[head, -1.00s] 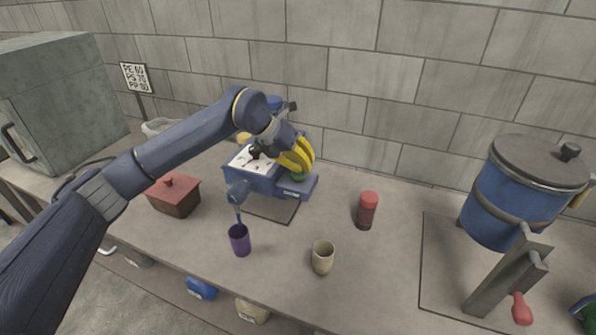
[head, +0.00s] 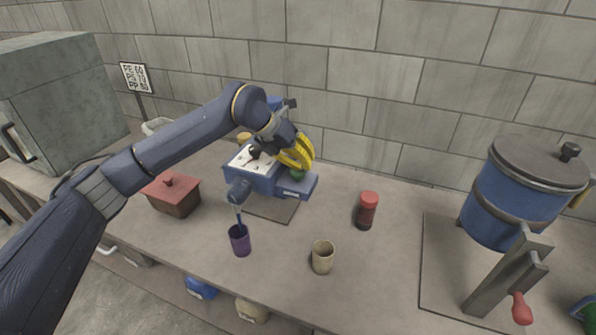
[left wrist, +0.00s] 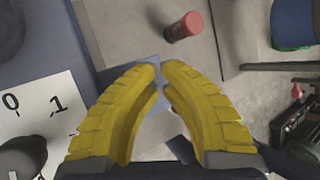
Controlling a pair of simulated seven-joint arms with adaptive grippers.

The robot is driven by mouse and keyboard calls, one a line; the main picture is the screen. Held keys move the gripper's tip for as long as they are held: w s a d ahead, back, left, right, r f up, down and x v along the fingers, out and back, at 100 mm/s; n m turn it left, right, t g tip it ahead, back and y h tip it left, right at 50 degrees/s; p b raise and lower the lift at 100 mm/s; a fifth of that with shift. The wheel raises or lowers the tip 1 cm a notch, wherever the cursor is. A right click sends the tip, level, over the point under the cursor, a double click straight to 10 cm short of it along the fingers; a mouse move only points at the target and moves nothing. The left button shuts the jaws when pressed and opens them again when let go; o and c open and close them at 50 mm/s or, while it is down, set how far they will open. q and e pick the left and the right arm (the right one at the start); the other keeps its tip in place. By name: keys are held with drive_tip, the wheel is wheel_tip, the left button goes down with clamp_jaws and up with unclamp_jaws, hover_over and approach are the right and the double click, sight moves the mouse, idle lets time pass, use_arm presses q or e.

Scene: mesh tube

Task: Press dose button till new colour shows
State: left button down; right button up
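The blue dosing machine (head: 262,180) stands at the back left with a white dial plate (head: 245,160) on top. A green button (head: 298,175) shows on its right part. My left gripper (left wrist: 160,68) points down over the button, its yellow fingertips together and empty. In the head view the fingers (head: 296,153) cover part of the button; I cannot tell whether they touch it. The button is hidden in the left wrist view. A bluish-purple stream runs from the machine's nozzle (head: 238,190) into a purple cup (head: 240,240). My right gripper is out of view.
A beige cup (head: 322,257) and a red-capped dark jar (head: 367,210) stand to the right. A brown lidded box (head: 172,194) is at the left. A blue pot (head: 508,198) and a red-knobbed lever (head: 521,308) are at the far right.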

use_arm(q)
drive_tip(key=shift+r, duration=0.6)
drive_tip(key=shift+r, duration=0.1)
drive_tip(key=shift+r, duration=2.45)
